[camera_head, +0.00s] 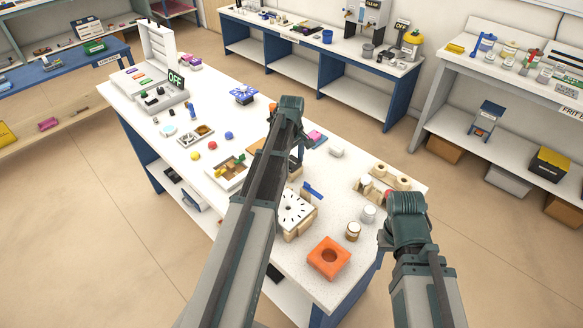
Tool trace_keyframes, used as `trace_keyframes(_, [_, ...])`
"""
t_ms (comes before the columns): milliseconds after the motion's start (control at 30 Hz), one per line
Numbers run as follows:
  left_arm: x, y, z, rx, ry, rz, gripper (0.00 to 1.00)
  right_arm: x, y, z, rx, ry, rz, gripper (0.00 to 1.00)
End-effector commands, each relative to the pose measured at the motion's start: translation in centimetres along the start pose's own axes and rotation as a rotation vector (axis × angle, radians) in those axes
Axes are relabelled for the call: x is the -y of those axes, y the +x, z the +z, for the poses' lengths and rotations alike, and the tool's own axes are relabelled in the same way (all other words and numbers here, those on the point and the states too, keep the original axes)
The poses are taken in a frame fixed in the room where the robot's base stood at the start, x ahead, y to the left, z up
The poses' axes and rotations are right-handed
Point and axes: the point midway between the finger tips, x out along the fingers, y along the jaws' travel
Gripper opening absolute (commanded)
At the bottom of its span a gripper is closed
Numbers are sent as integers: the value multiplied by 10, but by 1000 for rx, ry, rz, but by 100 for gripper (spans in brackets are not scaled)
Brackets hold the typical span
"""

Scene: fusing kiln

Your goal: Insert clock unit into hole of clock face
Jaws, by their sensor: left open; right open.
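The clock face (298,208) is a pale square plate with black marks and a small dark hole in its middle. It rests tilted on a light wooden support on the white table, just right of my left forearm. My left gripper (299,155) is open and points down beyond the clock face, partly hidden by its own wrist. A small dark block (296,164) lies close to it; I cannot tell whether this is the clock unit. My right gripper (386,240) is open near the table's right edge, mostly hidden by its wrist, apart from the clock face.
An orange block with a round hole (328,257) sits at the near corner. Two small jars (353,231) and a wooden holder (378,183) stand near my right gripper. A blue-handled tool (312,189) lies beside the clock face. Trays and coloured balls (212,146) lie left of my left arm.

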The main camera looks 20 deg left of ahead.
Motion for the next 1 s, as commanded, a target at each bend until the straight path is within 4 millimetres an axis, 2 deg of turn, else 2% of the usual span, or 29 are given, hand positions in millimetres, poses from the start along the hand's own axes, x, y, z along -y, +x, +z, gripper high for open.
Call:
trace_keyframes(67, [0, -1, 0, 0, 0, 0, 100, 0, -1, 0, 0, 0, 0, 50])
trace_keyframes(500, [0, -1, 0, 0, 0, 0, 23, 0, -1, 0, 0, 0, 0, 50])
trace_keyframes(600, [0, -1, 0, 0, 0, 0, 9, 0, -1, 0, 0, 0, 0, 50])
trace_keyframes(1000, [0, -9, 0, 0, 0, 0, 9, -1, -9, 0, 0, 0, 0, 50])
